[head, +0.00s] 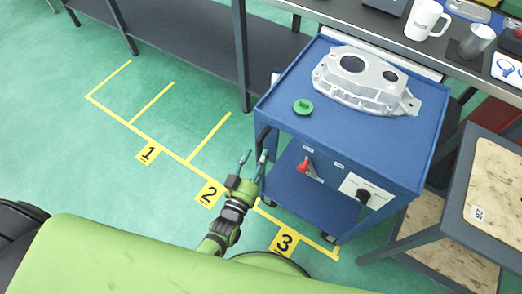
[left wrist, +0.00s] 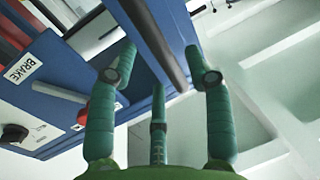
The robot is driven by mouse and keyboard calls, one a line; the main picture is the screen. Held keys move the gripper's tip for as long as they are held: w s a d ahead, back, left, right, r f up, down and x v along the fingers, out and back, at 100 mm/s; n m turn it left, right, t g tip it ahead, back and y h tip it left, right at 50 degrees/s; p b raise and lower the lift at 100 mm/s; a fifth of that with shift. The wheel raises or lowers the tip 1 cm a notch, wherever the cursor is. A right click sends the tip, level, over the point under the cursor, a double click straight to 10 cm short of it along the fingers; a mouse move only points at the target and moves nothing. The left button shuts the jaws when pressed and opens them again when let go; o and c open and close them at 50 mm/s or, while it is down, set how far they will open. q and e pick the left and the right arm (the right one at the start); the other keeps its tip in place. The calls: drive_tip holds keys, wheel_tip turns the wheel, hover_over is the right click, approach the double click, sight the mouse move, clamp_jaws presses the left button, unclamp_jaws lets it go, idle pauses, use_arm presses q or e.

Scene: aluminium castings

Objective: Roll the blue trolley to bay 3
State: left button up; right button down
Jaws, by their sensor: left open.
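The blue trolley (head: 420,150) stands behind the floor label of bay 3 (head: 284,243), beside the yellow line; its body hides much of the floor there. Its black handle (head: 263,140) is on its left side and also shows as a dark bar in the left wrist view (left wrist: 158,42). The front panel has a red lever (head: 305,167) and a black knob (head: 363,196); a BRAKE label (left wrist: 25,68) shows in the left wrist view. My left gripper (head: 254,160) is open beside the handle, its fingers apart. My right gripper is out of view.
A silver casting (head: 355,80) and green round piece (head: 303,107) lie on the trolley top. A bench (head: 470,68) stands behind, and a grey-framed stand (head: 480,165) is close at right. Bays 1 (head: 148,153) and 2 (head: 208,194) look clear at left.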

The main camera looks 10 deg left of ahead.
use_arm(q)
drive_tip(key=s+a, duration=0.1)
drive_tip(key=s, duration=0.7)
drive_tip(key=shift+s, duration=0.3)
drive_tip(key=shift+a, duration=0.1)
drive_tip(key=s+a+f+g, duration=0.1)
drive_tip(key=s+f+g, duration=0.2)
drive_tip(key=f, duration=0.5)
drive_tip(key=s+a+f+m+g, duration=0.1)
drive_tip(key=s+f+g, duration=0.25)
drive_tip(key=f, duration=0.35)
drive_tip(key=s+a+f+g, duration=0.1)
drive_tip(key=s+f+g, duration=0.25)
drive_tip(key=f, duration=0.45)
drive_tip(key=s+a+f+g+y, duration=0.1)
drive_tip(key=s+a+f+g, duration=0.2)
drive_tip(key=s, duration=0.5)
drive_tip(key=s+a+f+g+y, duration=0.1)
drive_tip(key=s+a+f+g, duration=0.2)
drive_tip(key=s, duration=0.6)
wheel_tip(320, 180, down, 3)
drive_tip(key=shift+a+f+g+y+p, duration=0.1)
drive_tip(key=shift+a+g+y+p, duration=0.25)
drive_tip(key=shift+a, duration=0.7)
